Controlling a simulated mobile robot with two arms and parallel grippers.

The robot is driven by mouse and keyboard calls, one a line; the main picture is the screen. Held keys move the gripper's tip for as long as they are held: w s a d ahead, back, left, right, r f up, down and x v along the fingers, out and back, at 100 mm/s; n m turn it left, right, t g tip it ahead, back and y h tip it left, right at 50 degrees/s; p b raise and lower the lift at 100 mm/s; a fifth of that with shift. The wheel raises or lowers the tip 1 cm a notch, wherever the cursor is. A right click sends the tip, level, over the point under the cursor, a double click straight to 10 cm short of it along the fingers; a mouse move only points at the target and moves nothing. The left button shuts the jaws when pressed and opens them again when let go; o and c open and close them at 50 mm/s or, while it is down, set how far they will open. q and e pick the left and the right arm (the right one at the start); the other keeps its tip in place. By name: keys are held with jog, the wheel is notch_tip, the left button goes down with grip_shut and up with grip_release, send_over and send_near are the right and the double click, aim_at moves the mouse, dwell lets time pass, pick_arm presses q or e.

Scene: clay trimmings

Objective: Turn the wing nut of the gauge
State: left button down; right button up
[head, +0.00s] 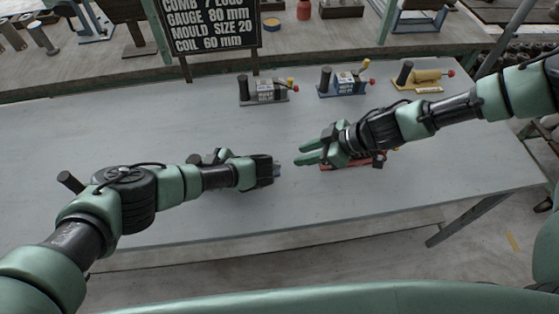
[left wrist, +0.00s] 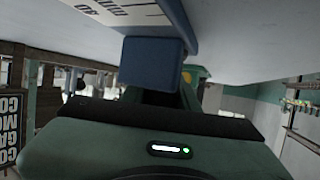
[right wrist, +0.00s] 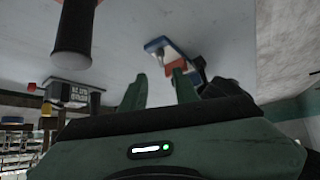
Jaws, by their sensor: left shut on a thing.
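My left gripper (head: 276,167) is low over the middle of the table. In the left wrist view it is shut on a blue block (left wrist: 151,66), which joins a blue body with a white label partly reading 80 mm; I take this as the gauge. My right gripper (head: 312,150) is open and empty, pointing left towards the left one. Between its fingers in the right wrist view, a blue-and-white piece (right wrist: 154,46) with an orange-red part (right wrist: 174,69) lies farther off, apart from them. I cannot make out a wing nut.
A red-based device (head: 345,163) is partly hidden under my right gripper. Black-and-grey (head: 265,90), blue (head: 346,82) and yellow (head: 425,77) devices stand along the table's back. A black sign (head: 212,25) stands behind. A black handle (right wrist: 75,35) is close by in the right wrist view.

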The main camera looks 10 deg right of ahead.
aim_at(276, 163)
jog(key=x, duration=1)
jog(key=shift+a+f, duration=0.15)
grip_shut()
